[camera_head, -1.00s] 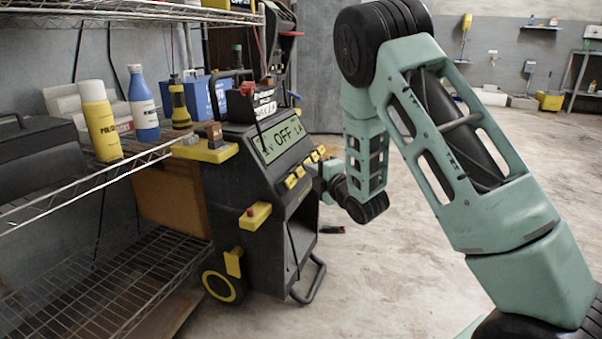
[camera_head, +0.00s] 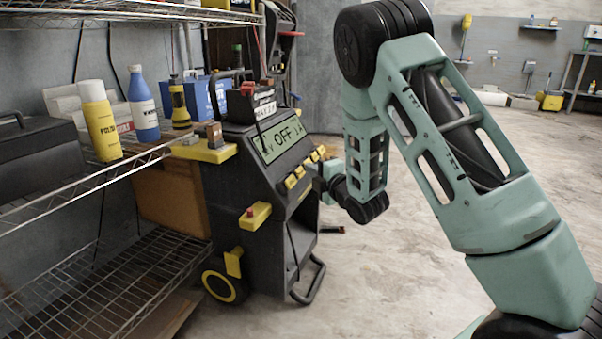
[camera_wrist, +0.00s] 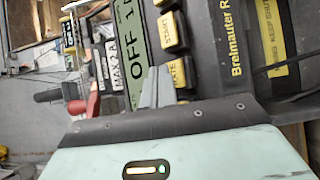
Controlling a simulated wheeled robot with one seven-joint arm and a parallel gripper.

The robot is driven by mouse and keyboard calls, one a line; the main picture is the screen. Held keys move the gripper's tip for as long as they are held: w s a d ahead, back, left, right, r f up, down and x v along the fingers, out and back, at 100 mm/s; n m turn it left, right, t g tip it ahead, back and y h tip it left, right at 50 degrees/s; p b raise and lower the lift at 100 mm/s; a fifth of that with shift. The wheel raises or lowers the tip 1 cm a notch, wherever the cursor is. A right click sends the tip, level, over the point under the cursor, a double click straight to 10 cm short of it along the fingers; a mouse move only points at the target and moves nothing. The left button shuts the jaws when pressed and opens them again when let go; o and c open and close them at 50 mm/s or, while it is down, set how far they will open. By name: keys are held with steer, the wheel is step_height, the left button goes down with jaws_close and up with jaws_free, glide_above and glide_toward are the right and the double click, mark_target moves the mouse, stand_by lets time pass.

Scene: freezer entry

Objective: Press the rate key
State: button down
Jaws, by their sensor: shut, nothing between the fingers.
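A black wheeled charger (camera_head: 262,200) has a display (camera_head: 280,137) reading OFF and a row of yellow keys (camera_head: 291,181) below it. In the wrist view the panel appears turned on its side, with the display (camera_wrist: 134,50) left of the keys. The rate key (camera_wrist: 180,72) is yellow, its label partly hidden by my fingers. My gripper (camera_wrist: 158,72) is shut and empty, with its grey fingertips right beside the rate key's left edge in that view. I cannot tell whether they touch it.
A wire shelf (camera_head: 110,178) at left holds a yellow spray can (camera_head: 101,125), a blue bottle (camera_head: 144,110) and a black case (camera_head: 38,155). A battery (camera_head: 250,103) sits on top of the charger. The concrete floor to the right is open.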

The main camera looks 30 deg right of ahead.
steer(key=shift+f, duration=0.1)
stand_by(0.4)
steer(key=shift+w+a+f, duration=0.15)
steer(key=shift+w+a, duration=0.05)
steer(key=shift+w, duration=0.05)
steer(key=shift+w+a+f+b, duration=0.25)
steer(key=shift+w+a+b, duration=0.1)
steer(key=shift+b, duration=0.1)
stand_by(0.7)
steer(key=shift+d, duration=0.1)
steer(key=shift+s+d+r, duration=0.45)
steer(key=shift+s+r, duration=0.05)
steer(key=shift+s, duration=0.15)
steer(key=shift+p, duration=0.3)
steer(key=s+d+r, duration=0.1)
steer(key=s+d+r+p, duration=0.1)
steer(key=s, duration=0.1)
steer(key=shift+s+d+r, duration=0.15)
steer(key=shift+d+r, duration=0.15)
stand_by(0.9)
